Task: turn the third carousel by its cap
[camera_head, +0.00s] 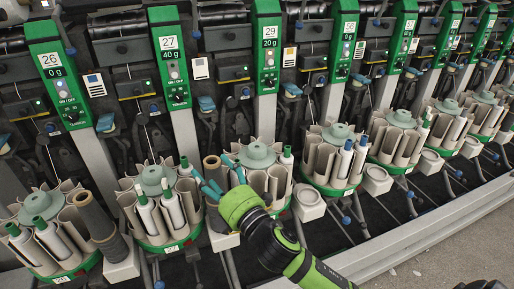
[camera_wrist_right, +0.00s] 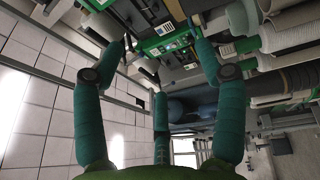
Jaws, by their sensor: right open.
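The third carousel from the left in the head view is a beige ring of upright tube holders on a green base, with a round grey-green cap (camera_head: 257,154) on top. White bobbins with dark green tips stand in it. My right gripper (camera_head: 218,177) is at its left side, with its teal fingers spread beside the holders and apart from the cap. One finger overlaps the carousel's left edge in the picture; I cannot tell whether it touches. The wrist view shows the open fingers (camera_wrist_right: 160,60) with nothing held between them. My left gripper is not in view.
The second carousel has a similar cap (camera_head: 153,175) and stands to the left; a brown tube (camera_head: 212,168) stands between the two. More carousels continue right. Green numbered panels (camera_head: 267,45) rise behind.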

